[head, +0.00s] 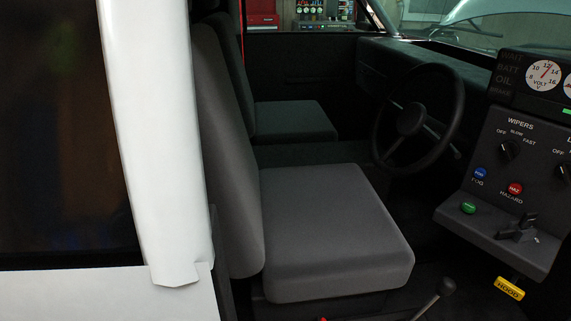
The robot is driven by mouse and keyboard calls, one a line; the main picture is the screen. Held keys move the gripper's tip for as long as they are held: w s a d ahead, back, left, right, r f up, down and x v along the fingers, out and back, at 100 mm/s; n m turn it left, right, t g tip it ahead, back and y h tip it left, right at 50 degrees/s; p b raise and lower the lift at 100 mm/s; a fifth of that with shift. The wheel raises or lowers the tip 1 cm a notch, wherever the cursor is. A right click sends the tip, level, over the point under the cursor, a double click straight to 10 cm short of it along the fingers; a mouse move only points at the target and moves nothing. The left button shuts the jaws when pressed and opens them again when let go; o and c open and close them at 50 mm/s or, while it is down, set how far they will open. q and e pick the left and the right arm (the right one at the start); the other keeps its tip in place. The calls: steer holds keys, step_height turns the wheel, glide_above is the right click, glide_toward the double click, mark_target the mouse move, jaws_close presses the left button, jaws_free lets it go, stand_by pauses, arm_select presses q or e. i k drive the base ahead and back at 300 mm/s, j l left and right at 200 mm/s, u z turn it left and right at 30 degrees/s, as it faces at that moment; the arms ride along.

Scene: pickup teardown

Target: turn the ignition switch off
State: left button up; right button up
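No switch in the head view carries a readable ignition label, so I cannot tell which control is the ignition switch. A dark control panel (484,200) stands at the right, cut off by the picture edge. It bears a wipers knob (508,150), a blue fog button (480,173), a red hazard button (515,188) and a green button (468,208). A dark lever-like part (518,230) sits on its lower ledge; its kind is unclear. Neither of my grippers is in view.
A white door pillar (160,130) blocks the left. Behind it are a grey seat (330,225), a second seat (292,120) and a black steering wheel (410,120). A yellow hood handle (509,288) hangs below the panel. A floor lever knob (446,286) rises near the bottom.

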mark_target(513, 231)
steer(key=z, duration=1)
